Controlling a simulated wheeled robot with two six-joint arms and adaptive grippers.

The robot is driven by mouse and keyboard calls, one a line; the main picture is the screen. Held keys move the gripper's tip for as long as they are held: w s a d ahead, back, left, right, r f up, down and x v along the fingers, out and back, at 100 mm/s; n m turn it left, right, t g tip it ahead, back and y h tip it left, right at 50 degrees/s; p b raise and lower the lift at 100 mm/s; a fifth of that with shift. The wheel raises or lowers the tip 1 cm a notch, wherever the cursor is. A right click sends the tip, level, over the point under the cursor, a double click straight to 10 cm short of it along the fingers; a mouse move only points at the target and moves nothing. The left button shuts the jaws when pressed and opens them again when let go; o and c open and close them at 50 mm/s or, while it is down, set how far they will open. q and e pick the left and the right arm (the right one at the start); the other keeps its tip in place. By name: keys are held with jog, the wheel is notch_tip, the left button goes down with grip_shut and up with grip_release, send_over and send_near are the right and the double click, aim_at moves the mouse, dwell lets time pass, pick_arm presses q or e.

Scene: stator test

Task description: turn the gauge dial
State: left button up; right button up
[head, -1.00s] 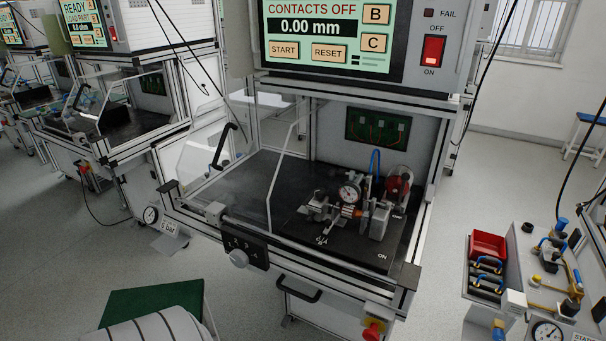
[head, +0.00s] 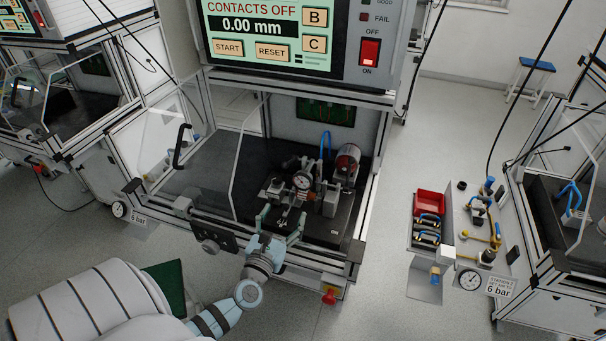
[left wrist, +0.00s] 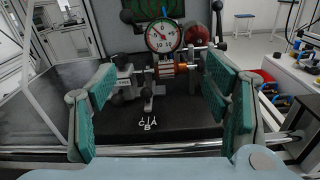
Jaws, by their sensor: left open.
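The round gauge dial (head: 302,181) with a white face stands upright on the test fixture inside the open-fronted station. In the left wrist view the gauge dial (left wrist: 163,36) shows a ring of coloured marks and a needle, beyond the fingers. A copper-coloured cylinder (left wrist: 168,71) sits just below it in the fixture. My left gripper (head: 278,213) is at the front edge of the station, in front of and below the dial. Its teal finger pads (left wrist: 158,80) are wide apart, with nothing between them. My right gripper is not in view.
A clear guard panel (head: 247,155) stands left of the fixture. A red motor-like part (head: 347,158) sits behind. The black bed's left part is clear. A red tray (head: 430,203) stands to the right.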

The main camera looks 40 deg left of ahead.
aim_at(301, 183)
pick_arm(q)
jog(key=shift+m, duration=0.4)
jog(key=b+x, duration=0.2)
jog(key=x, duration=1.2)
jog(key=shift+d+r+b, duration=0.1)
jog(key=shift+d+b, duration=0.1)
jog(key=shift+b, duration=0.1)
jog(key=shift+w+r, duration=0.15)
jog(key=shift+w, duration=0.1)
jog(key=c, duration=1)
jog(key=shift+d, duration=0.1)
jog(key=shift+c, duration=0.9)
